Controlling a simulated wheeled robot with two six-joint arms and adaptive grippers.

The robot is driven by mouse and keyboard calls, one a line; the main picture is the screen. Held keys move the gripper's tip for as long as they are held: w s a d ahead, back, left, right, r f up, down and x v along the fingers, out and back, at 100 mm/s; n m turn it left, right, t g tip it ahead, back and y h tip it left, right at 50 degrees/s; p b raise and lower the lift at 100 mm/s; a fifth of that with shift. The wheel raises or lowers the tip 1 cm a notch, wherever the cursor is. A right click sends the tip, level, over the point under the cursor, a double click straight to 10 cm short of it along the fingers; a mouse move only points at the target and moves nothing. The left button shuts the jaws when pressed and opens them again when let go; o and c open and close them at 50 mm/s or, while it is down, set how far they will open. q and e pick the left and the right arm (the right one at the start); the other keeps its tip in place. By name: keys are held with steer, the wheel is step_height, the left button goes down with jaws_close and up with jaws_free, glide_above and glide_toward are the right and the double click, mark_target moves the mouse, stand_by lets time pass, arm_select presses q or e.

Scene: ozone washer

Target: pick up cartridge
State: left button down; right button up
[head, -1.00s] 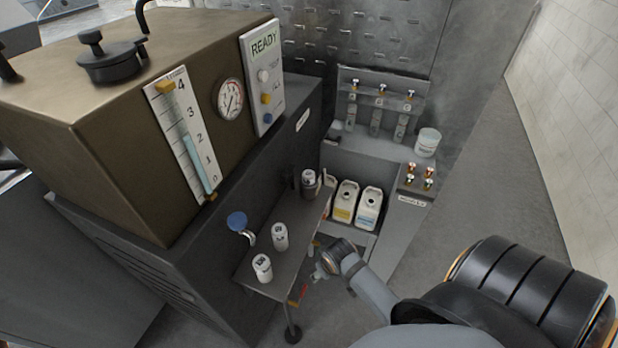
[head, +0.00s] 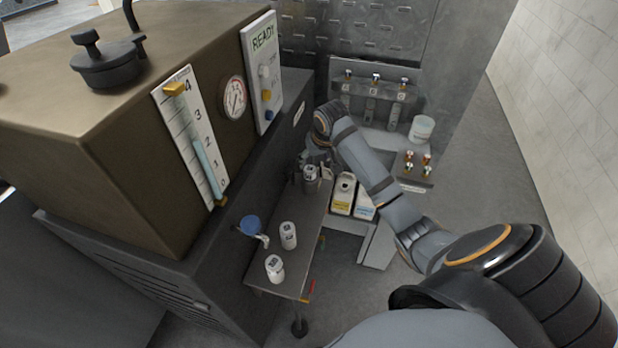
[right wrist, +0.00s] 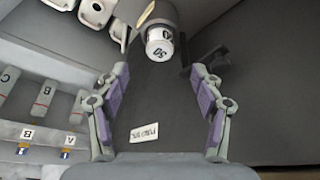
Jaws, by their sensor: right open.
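Two white cartridges stand on the narrow grey shelf (head: 262,285) beside the machine: one nearer (head: 275,268) and one behind it (head: 289,236). A pale cylinder with a dark printed label (right wrist: 159,48) lies ahead, near the top centre. My left gripper does not show.
The brown machine (head: 130,130) with its gauge fills the left. A blue-knobbed tap (head: 250,225) juts over the shelf. White jugs (head: 343,194) stand right of the far cylinder. A white tub (head: 422,129) sits on the back bench. Floor is clear at right.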

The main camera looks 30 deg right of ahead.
mark_target(310, 169)
steer(key=x, duration=0.4)
steer(key=shift+w+d+f, duration=0.1)
steer(key=shift+w+d, duration=0.2)
steer(key=shift+w, duration=0.15)
steer(key=shift+a+p+x, duration=0.2)
steer(key=shift+p+x, duration=0.15)
steer(key=shift+x, duration=2.25)
steer(key=shift+s+a, duration=0.1)
steer(key=shift+s, duration=0.1)
steer(key=c, duration=1.3)
step_height(310, 169, up, 10)
steer(key=shift+b, duration=0.35)
